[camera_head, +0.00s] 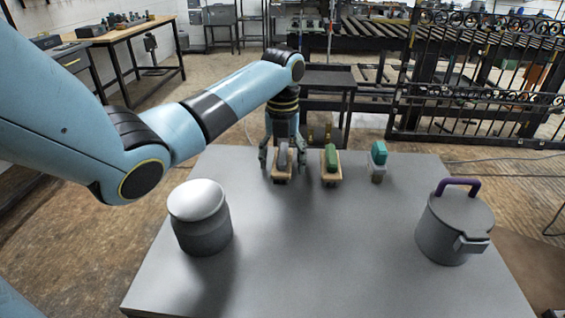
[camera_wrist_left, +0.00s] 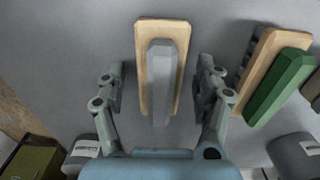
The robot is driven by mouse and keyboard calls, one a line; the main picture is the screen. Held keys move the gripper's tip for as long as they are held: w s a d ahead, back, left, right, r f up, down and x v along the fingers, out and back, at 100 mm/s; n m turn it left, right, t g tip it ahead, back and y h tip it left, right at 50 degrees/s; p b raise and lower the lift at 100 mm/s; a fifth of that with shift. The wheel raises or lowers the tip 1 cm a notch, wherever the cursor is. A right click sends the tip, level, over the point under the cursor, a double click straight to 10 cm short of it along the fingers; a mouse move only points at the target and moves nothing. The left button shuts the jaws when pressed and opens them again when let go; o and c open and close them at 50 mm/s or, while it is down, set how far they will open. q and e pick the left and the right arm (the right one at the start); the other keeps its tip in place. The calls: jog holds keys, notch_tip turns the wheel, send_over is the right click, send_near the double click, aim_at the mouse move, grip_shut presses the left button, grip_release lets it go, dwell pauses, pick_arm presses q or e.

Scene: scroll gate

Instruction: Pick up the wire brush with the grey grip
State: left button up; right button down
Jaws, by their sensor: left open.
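The wire brush with the grey grip (camera_head: 283,157) lies near the far edge of the grey table, with a pale wooden block under the grip. In the left wrist view, this grey-grip brush (camera_wrist_left: 161,80) is centred and runs lengthwise up the picture. My left gripper (camera_head: 282,162) is over it, its fingers pointing down. In the left wrist view, the open fingers of my left gripper (camera_wrist_left: 162,76) stand on either side of the brush, with gaps on both sides. Bristles are hidden. My right gripper is not in view.
A brush with a green grip (camera_head: 331,158) lies close to the right, and a teal-grip brush (camera_head: 379,153) beyond it. A grey jar with a white lid (camera_head: 203,235) and a grey pot with a purple handle (camera_head: 452,228) stand nearer. The middle of the table (camera_head: 320,240) is clear.

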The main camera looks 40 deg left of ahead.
aim_at(283, 151)
pick_arm(q)
jog(key=c, duration=1.3)
jog(key=shift+c, duration=0.2)
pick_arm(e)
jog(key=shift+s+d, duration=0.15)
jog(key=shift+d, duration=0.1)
